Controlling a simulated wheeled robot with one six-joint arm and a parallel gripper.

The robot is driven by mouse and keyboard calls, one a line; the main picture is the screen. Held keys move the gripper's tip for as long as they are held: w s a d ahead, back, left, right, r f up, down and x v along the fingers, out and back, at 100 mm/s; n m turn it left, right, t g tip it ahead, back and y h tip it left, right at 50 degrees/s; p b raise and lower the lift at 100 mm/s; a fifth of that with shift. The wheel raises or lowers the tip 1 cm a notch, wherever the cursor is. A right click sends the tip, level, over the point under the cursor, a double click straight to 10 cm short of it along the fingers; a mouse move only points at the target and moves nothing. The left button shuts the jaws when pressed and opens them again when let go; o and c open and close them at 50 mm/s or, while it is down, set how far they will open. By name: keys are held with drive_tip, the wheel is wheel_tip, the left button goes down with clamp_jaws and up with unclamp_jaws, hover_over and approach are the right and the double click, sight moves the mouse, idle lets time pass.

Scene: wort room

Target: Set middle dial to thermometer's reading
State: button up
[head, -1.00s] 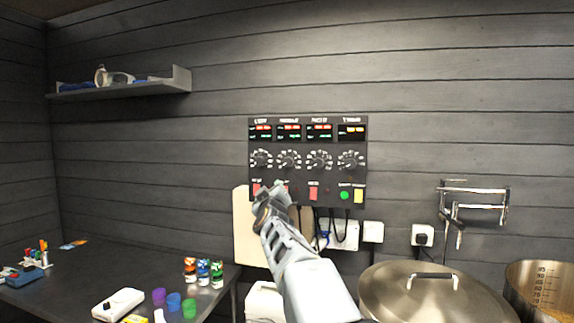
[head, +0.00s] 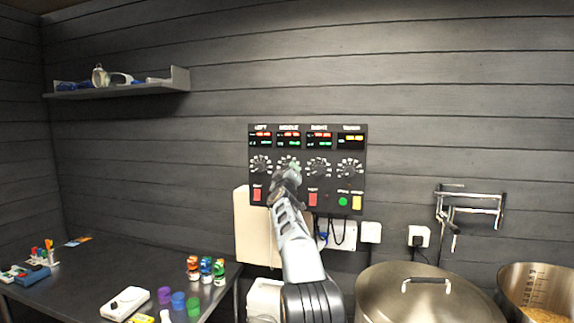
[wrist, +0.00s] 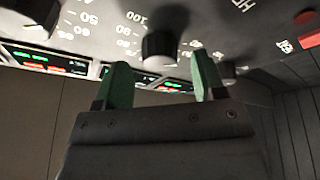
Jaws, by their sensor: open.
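The dark control panel (head: 330,201) on the wall has a row of dials under lit displays. The middle dial (head: 289,161) is the second from the left, partly hidden by my gripper (head: 290,174). In the wrist view, a black knob (wrist: 160,46) with a numbered scale shows upside down, just beyond and between the green fingertips of my gripper (wrist: 160,72). The jaws are open, one finger to each side, with no clear contact with the knob. The display digits are too blurred to read. I cannot make out a thermometer for certain.
The right dial (head: 319,168) sits close beside the middle one. Red switches (head: 313,199) and a green button (head: 343,201) lie below. A lidded pot (head: 425,300) stands at lower right. A table (head: 70,290) with jars and a white device (head: 124,302) is at left.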

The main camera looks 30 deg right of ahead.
drive_tip(key=shift+w+d+r+p, duration=0.2)
drive_tip(key=shift+w+d+p, duration=0.2)
drive_tip(key=shift+w+d, duration=0.1)
drive_tip(key=c, duration=0.9)
drive_tip(key=shift+a+m, duration=0.1)
drive_tip(key=shift+m, duration=0.3)
drive_tip(key=shift+w+a+m+g+h, duration=0.1)
drive_tip(key=shift+m+g+h, duration=0.55)
drive_tip(key=shift+m, duration=1.35)
drive_tip(key=shift+w+m+g+h, duration=0.1)
drive_tip(key=shift+m+g+h, duration=0.55)
drive_tip(key=shift+m, duration=1.35)
drive_tip(key=shift+a+m+g+h, duration=0.1)
drive_tip(key=shift+m+g+h, duration=0.55)
drive_tip(key=shift+m, duration=1.35)
drive_tip(key=shift+m+h, duration=0.25)
drive_tip(key=shift+m, duration=0.05)
